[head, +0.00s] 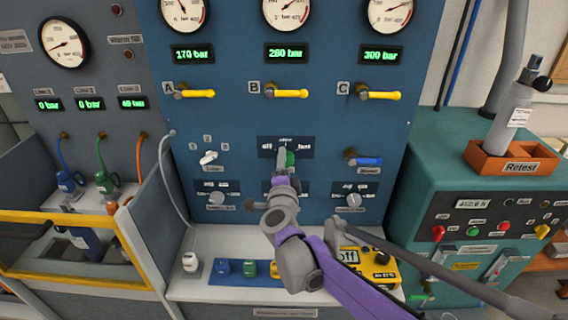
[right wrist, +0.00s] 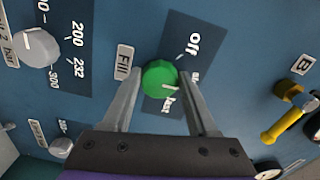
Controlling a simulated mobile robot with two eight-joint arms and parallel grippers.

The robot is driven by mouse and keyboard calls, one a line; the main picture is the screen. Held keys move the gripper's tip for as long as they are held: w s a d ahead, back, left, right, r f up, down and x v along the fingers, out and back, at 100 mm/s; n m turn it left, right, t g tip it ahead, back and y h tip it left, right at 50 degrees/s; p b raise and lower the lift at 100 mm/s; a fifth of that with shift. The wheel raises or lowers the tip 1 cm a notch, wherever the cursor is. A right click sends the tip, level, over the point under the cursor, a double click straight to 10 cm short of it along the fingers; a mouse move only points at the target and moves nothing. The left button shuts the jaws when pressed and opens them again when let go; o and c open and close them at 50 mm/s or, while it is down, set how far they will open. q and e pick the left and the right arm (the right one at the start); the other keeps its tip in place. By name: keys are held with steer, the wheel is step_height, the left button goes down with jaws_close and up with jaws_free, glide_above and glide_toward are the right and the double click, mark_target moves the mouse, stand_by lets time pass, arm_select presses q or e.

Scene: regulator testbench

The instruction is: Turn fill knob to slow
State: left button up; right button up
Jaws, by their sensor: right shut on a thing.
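The green fill knob (head: 291,159) sits on a dark plate in the middle of the blue panel. My right gripper (head: 283,160) is shut on it and partly covers it in the head view. In the right wrist view, the two fingers of my right gripper (right wrist: 158,100) stand on either side of the green knob (right wrist: 158,76). The knob's white mark lies on its lower right side, near "fast"; its exact setting is hard to tell. My left gripper is not in view.
Yellow valve handles A (head: 200,94), B (head: 292,94) and C (head: 384,96) are above. A white selector (head: 208,157) is at left and a blue handle (head: 368,160) at right. Grey knobs (head: 216,197) sit below. Small coloured parts and a yellow box (head: 383,268) stand on the shelf.

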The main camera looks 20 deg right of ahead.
steer(key=o, duration=1.4)
steer(key=v, duration=1.1)
steer(key=shift+b, duration=0.3)
steer(key=shift+w+r, duration=0.1)
